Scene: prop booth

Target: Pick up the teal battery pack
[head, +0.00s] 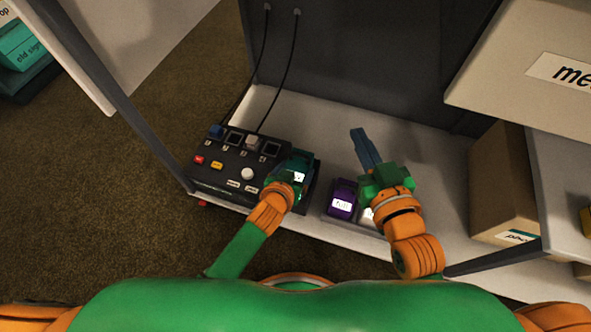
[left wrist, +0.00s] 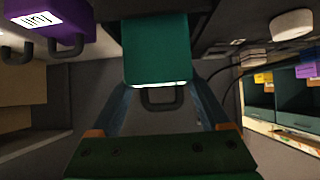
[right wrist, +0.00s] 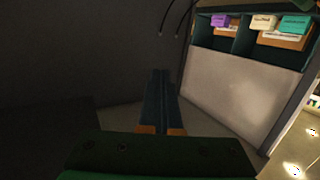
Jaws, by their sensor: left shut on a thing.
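The teal battery pack (head: 305,161) is at the right end of the black charging console (head: 225,171), partly hidden by my left gripper (head: 296,176). In the left wrist view the teal pack (left wrist: 155,50) fills the top middle, with its dark handle loop (left wrist: 162,98) between the fingers. My left gripper is shut on the pack. Whether the pack is seated in the console or clear of it, I cannot tell. My right gripper (head: 358,137) is shut and empty above the shelf; its fingers show pressed together in the right wrist view (right wrist: 161,80).
A purple pack (head: 342,201) stands right of the console, with a whitish one (head: 367,216) partly behind my right arm. Two black cables run up the back panel. A cardboard box (head: 500,190) stands at the right. The shelf (head: 425,165) has free room between.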

